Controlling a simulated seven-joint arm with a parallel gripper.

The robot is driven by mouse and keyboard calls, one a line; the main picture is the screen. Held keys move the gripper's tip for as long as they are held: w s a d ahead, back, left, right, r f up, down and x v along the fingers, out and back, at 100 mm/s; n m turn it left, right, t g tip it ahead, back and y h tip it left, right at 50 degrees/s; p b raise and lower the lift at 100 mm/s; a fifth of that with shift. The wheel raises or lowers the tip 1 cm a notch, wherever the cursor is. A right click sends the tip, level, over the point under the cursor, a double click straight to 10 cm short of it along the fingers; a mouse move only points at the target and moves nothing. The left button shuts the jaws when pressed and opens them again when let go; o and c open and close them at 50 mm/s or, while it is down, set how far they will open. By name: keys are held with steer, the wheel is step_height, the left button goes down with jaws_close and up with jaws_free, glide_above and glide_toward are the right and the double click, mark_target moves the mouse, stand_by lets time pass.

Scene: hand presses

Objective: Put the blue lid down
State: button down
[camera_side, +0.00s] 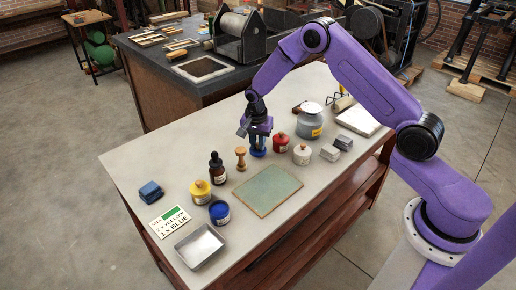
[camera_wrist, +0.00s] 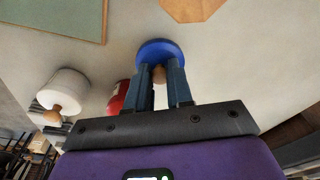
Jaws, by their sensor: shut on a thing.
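The blue lid (camera_side: 258,153) is a round disc with a wooden knob, which shows in the wrist view between my fingers, below the blue disc (camera_wrist: 158,46). My gripper (camera_side: 258,145) points down and is shut on the knob; its fingertips show in the wrist view (camera_wrist: 160,78). The lid is at or just above the grey tabletop (camera_side: 130,163), between a wooden-handled tool and the red jar; I cannot tell if it touches. The blue jar (camera_side: 219,212) stands open at the front, with blue ink inside.
A red jar (camera_side: 281,142) and a white jar (camera_side: 302,154) stand right of the lid. The wooden tool (camera_side: 240,158), dropper bottle (camera_side: 216,168) and yellow jar (camera_side: 200,191) stand left. A green mat (camera_side: 268,190) lies in front. A metal tray (camera_side: 200,246) is near the front corner.

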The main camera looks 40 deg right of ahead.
steer(key=shift+f, duration=1.25)
steer(key=shift+s+f, duration=0.1)
steer(key=c, duration=1)
jaws_free()
